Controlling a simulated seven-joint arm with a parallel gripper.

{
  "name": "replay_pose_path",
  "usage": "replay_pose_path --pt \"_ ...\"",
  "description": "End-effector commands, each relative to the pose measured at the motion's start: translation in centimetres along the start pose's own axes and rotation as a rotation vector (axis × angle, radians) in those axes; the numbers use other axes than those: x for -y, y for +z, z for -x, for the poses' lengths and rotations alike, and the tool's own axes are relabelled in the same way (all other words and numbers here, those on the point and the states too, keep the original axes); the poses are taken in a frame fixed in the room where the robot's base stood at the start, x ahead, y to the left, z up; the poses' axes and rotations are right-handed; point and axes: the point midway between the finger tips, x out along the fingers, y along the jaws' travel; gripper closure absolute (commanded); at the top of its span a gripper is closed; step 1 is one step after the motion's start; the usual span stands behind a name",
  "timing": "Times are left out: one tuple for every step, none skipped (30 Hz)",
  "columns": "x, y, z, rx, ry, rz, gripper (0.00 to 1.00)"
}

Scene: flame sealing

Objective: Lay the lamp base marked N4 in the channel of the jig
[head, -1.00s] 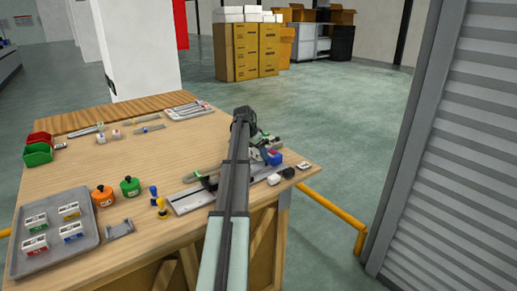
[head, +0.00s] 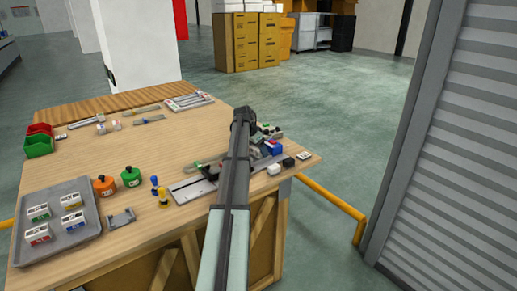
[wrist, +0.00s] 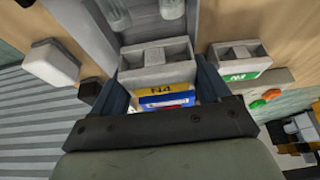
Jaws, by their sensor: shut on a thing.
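The lamp base marked N4 (wrist: 157,57) is a grey block with a yellow label, between the two dark fingers of my gripper (wrist: 162,78) in the wrist view. My gripper is shut on it. A grey strip with clear tubes, seemingly part of the jig (wrist: 200,12), lies beyond the block; I cannot tell whether they touch. In the head view the jig (head: 188,188) is a grey plate at the table's front edge, partly hidden by my arm. My gripper and the held base are not clear there.
Another grey base with a green label (wrist: 238,62) stands right of my gripper. A white block (wrist: 50,65) is at the left. A blue box (head: 274,148) stands beside my arm. A tray (head: 85,232) with several labelled bases lies at the left.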

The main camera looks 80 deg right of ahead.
Motion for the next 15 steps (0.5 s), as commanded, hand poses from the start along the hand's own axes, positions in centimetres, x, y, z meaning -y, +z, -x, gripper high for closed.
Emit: replay_pose_path --pt "-0.29 0.74 -1.1 0.02 0.009 0.002 0.54" --pt "-0.3 0.76 -1.1 0.021 0.009 0.002 0.54" --pt "-0.32 0.77 -1.1 0.022 0.009 0.001 0.54" --pt "-0.34 0.78 -1.1 0.022 0.009 0.001 0.54" --pt "-0.35 0.78 -1.11 0.022 0.01 0.001 0.54" --pt "-0.37 0.78 -1.11 0.022 0.01 0.001 0.54" --pt "-0.39 0.79 -1.11 0.023 0.01 0.001 0.54" --pt "-0.41 0.79 -1.11 0.023 0.011 0.001 0.54" --pt "-0.43 0.8 -1.11 0.023 0.011 0.001 0.54" --pt "-0.44 0.8 -1.11 0.023 0.011 0.001 0.54" --pt "-0.45 0.8 -1.1 0.023 0.011 0.001 0.54" --pt "-0.46 0.8 -1.11 0.023 0.012 0.001 0.2" --pt "-0.47 0.81 -1.11 0.023 0.012 0.001 0.17" --pt "-0.48 0.81 -1.11 0.023 0.012 0.001 0.14" --pt "-0.49 0.81 -1.11 0.023 0.012 0.0 0.1"
